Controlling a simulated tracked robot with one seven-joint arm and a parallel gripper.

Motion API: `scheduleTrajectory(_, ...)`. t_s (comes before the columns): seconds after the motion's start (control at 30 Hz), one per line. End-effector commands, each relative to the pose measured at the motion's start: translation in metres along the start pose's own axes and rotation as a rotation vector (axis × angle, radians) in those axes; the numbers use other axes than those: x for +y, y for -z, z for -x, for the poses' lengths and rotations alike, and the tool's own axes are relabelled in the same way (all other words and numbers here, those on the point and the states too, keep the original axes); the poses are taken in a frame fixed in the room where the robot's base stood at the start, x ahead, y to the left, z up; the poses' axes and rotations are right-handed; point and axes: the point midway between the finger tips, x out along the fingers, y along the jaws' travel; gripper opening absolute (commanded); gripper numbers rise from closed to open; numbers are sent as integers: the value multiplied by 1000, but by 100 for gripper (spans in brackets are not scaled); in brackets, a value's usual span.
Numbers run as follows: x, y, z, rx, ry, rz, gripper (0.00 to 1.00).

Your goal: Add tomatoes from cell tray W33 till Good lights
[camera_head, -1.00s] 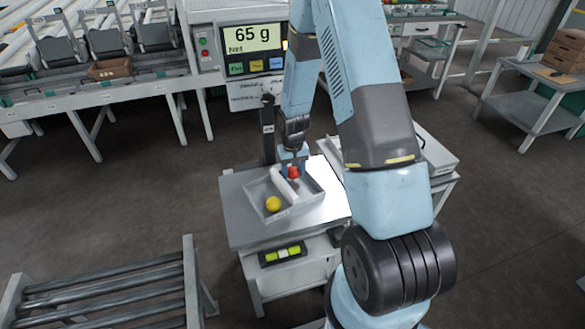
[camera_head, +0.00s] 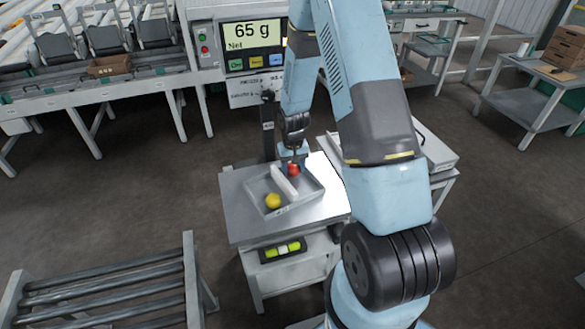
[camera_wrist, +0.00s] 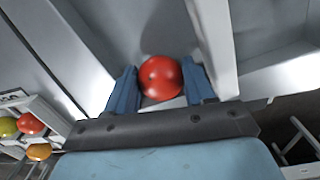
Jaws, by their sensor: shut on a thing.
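My gripper (camera_head: 293,163) is shut on a red tomato (camera_head: 293,170) over the far right compartment of a grey tray. In the wrist view the red tomato (camera_wrist: 160,78) sits between the two blue fingers of my gripper (camera_wrist: 161,88). I cannot tell whether it touches the tray floor. The tray (camera_head: 287,209) lies on the scale's metal platform (camera_head: 238,218). A white divider (camera_head: 284,182) splits it. A yellow tomato (camera_head: 273,201) lies in the left compartment. The scale display (camera_head: 251,36) reads 65 g Net. No label W33 is legible.
In the wrist view, green (camera_wrist: 8,127), red (camera_wrist: 30,123) and orange (camera_wrist: 39,152) tomatoes lie at the lower left. A lit green-yellow panel (camera_head: 283,250) is on the stand's front. A roller conveyor (camera_head: 105,290) stands at the front left. A white-topped surface (camera_head: 432,150) stands behind my arm.

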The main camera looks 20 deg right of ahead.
Motion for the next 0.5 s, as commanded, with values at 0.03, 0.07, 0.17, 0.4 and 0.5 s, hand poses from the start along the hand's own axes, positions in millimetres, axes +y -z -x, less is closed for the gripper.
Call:
scheduleTrajectory(0.03,0,0,-1,0,0,0,39)
scheduleTrajectory(0.07,0,0,-1,0,0,0,39)
scheduleTrajectory(0.17,0,0,-2,0,0,0,39)
scheduleTrajectory(0.4,0,0,-5,0,0,0,39)
scheduleTrajectory(0.5,0,0,-7,0,0,0,39)
